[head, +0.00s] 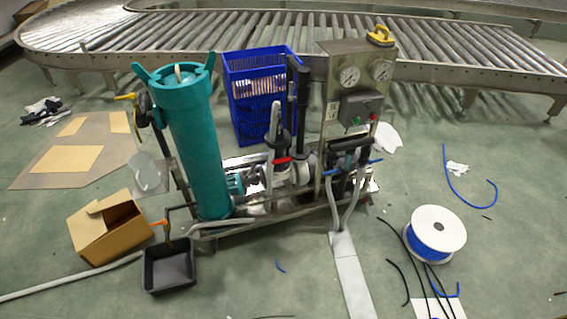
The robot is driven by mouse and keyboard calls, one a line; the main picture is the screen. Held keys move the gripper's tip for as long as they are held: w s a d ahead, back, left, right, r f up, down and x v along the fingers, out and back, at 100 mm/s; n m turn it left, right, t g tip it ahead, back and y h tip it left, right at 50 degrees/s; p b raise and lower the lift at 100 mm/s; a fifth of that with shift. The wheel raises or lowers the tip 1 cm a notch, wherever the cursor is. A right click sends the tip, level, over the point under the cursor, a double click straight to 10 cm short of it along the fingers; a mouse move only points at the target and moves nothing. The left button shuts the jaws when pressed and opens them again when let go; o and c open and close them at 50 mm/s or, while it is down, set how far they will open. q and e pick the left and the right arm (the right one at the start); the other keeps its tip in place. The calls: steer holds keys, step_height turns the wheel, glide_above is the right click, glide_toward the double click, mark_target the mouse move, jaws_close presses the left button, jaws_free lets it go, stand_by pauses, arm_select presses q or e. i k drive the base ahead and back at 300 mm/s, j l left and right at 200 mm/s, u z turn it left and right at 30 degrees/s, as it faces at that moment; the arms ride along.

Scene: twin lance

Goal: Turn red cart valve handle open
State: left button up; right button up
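The cart (270,225) stands on the green floor in the middle of the head view, with a tall teal cylinder (196,140) at its left. A red valve handle (283,160) shows low on the dark pipework in the cart's middle. It looks roughly level, but it is small and I cannot tell whether the valve is open. A yellow handle (124,97) sticks out left of the teal cylinder, and an orange one (159,223) sits low at the left. Blue handles (331,172) are below the control panel. Neither of my grippers is in view.
A control panel with gauges (355,85) rises at the cart's right. A blue crate (262,125) stands behind. A roller conveyor (450,45) crosses the back. A cardboard box (108,228), black bin (169,268), cable spool (437,230) and loose hoses lie around. Front centre floor is mostly clear.

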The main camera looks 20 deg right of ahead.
mark_target(281, 161)
steer(key=i+l+z, duration=0.25)
steer(key=i+l, duration=0.35)
steer(key=l, duration=0.15)
steer(key=i+l+z, duration=0.3)
steer(key=i+l, duration=0.35)
